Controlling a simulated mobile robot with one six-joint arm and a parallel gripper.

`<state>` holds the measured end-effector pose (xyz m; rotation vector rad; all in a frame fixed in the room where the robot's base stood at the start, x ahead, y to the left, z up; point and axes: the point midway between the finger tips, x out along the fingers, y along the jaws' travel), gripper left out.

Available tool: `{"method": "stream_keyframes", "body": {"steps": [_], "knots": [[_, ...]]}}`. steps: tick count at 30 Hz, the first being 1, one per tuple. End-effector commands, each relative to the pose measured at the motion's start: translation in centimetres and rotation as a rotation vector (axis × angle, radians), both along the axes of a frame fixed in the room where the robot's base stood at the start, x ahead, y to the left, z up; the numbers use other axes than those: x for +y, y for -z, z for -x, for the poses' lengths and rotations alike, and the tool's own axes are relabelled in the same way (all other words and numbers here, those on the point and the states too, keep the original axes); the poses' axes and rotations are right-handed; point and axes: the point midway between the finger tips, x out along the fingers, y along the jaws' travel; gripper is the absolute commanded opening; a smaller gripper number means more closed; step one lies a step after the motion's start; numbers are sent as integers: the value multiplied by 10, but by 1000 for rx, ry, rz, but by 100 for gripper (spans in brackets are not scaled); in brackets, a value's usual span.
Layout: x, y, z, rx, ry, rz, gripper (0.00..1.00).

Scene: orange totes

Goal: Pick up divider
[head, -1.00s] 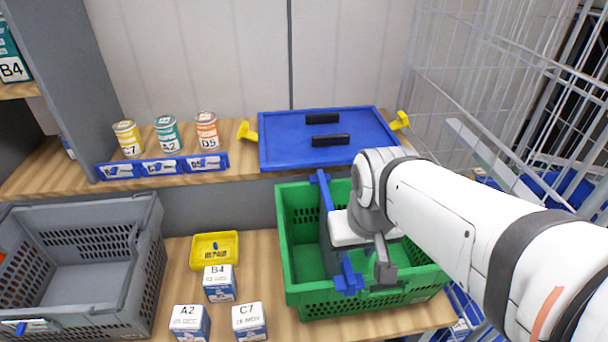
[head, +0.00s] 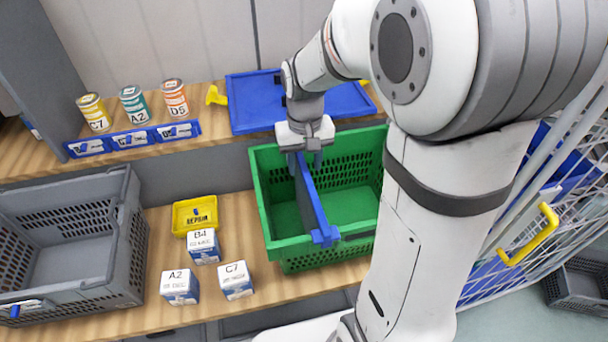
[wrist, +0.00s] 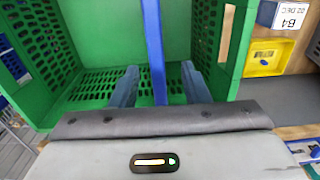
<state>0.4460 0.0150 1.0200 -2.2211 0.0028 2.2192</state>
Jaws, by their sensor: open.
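The divider (head: 316,209) is a thin upright panel with a blue top edge. It stands across the green tote (head: 352,205), left of its middle, from the back wall to the front wall. My gripper (head: 306,166) is over the back part of the tote, pointing down. In the wrist view my gripper (wrist: 160,88) has its two fingers apart, one on each side of the divider (wrist: 154,50), with a gap on both sides. I cannot tell how deep the fingertips reach beside it.
A blue lid (head: 245,105) lies on the shelf behind the tote. A grey tote (head: 70,235) stands at the left. Labelled boxes (head: 203,246) and a yellow bin (head: 194,214) stand between the totes. Cans (head: 134,104) stand on the shelf. A wire cage (head: 545,225) is at the right.

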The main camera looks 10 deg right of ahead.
Motion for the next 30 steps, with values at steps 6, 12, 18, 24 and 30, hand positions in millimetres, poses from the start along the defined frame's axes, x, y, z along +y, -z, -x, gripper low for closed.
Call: {"method": "stream_keyframes", "body": {"steps": [6, 12, 18, 24, 30], "knots": [[0, 24, 0, 5, 0, 0, 42], [-3, 51, 4, 8, 0, 0, 42], [-3, 74, 3, 4, -1, 0, 42], [-3, 76, 3, 2, -2, 0, 42], [-3, 76, 3, 2, -2, 0, 30]]}}
